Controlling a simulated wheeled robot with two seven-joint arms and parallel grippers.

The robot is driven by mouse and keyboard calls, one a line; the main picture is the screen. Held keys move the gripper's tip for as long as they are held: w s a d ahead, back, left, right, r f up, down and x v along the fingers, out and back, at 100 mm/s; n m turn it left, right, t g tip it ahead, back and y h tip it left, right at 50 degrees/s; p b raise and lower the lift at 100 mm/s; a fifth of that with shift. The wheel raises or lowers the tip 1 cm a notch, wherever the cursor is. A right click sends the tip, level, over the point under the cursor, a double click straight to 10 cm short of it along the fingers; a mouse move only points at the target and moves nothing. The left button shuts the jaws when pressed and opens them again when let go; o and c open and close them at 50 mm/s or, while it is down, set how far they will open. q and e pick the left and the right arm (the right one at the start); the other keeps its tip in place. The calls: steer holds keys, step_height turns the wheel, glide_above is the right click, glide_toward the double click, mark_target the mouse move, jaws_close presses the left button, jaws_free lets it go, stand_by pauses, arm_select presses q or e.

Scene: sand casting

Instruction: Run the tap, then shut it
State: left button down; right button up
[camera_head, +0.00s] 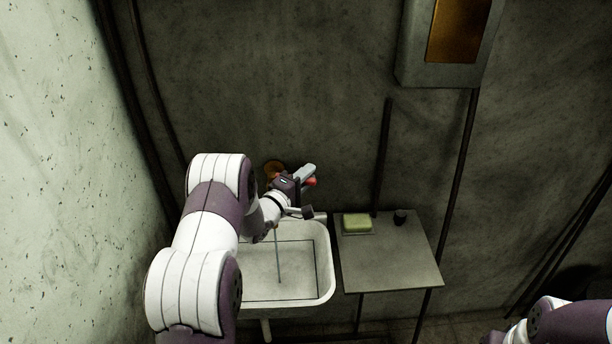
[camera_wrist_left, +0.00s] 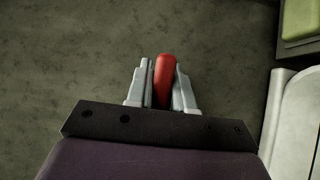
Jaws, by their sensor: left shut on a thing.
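My left gripper (camera_head: 309,175) is at the tap above the sink, in front of the back wall. The left wrist view shows its two grey fingers (camera_wrist_left: 161,82) closed on a red tap handle (camera_wrist_left: 165,72). A little of the red handle (camera_head: 311,181) also shows in the head view. A brownish round part (camera_head: 274,168) shows on the wall behind my wrist. A thin grey stream (camera_head: 279,262) comes down into the white sink (camera_head: 325,270). My left arm hides most of the tap and the sink's left side. My right gripper is out of view; only part of my right arm shows at lower right.
A small grey table (camera_head: 390,265) stands right of the sink. A green-yellow sponge or soap block (camera_head: 357,223) and a small dark cup-like object (camera_head: 400,217) are on it. A grey wall cabinet (camera_head: 414,62) hangs at upper right. Pipes run along the wall.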

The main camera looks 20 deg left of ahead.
arm_select(q)
steer(key=c, duration=1.1)
jaws_free()
steer(key=b+v, duration=0.3)
steer(key=v, duration=0.9)
steer(key=shift+s, duration=0.3)
